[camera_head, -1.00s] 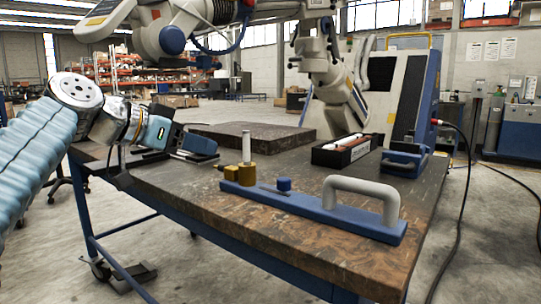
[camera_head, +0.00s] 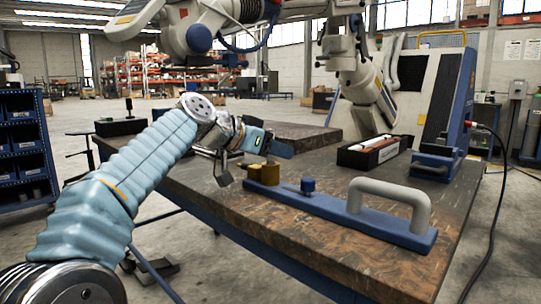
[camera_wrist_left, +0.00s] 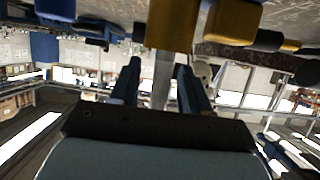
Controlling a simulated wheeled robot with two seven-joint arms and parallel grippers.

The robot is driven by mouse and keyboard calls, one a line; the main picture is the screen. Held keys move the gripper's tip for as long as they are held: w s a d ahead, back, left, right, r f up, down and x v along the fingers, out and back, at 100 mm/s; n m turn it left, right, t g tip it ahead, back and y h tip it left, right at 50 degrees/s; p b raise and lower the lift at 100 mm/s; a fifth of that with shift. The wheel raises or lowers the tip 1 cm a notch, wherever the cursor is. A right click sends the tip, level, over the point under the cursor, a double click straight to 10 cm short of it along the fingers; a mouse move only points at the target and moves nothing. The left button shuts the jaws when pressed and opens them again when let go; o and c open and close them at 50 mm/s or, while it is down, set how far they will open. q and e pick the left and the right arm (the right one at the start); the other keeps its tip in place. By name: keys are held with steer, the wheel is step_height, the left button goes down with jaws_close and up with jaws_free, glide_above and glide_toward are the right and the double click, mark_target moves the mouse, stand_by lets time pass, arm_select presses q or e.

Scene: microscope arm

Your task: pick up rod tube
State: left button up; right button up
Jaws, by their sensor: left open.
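A blue bar (camera_head: 330,207) with a grey arched handle lies on the table in the head view. A brass block (camera_head: 264,174) and a blue knob stand on its left end. My left gripper (camera_head: 285,150) is just above and behind the brass block. The rod tube (camera_wrist_left: 162,78) is hidden in the head view. In the left wrist view, which is upside down, it shows as a grey rod coming out of the yellow brass block (camera_wrist_left: 172,24). It passes between the two open fingers of my left gripper (camera_wrist_left: 157,66), with a gap on the left. My right gripper is out of view.
A black box (camera_head: 350,160) with rods in it and a blue device (camera_head: 436,163) stand on the right of the table. A raised dark slab (camera_head: 305,135) lies at the back. A white jointed arm (camera_head: 350,75) hangs over the table. The front right of the tabletop (camera_head: 375,258) is clear.

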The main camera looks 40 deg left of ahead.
arm_select(q)
steer(key=shift+w+f, duration=0.15)
steer(key=shift+w, duration=0.15)
jaws_close()
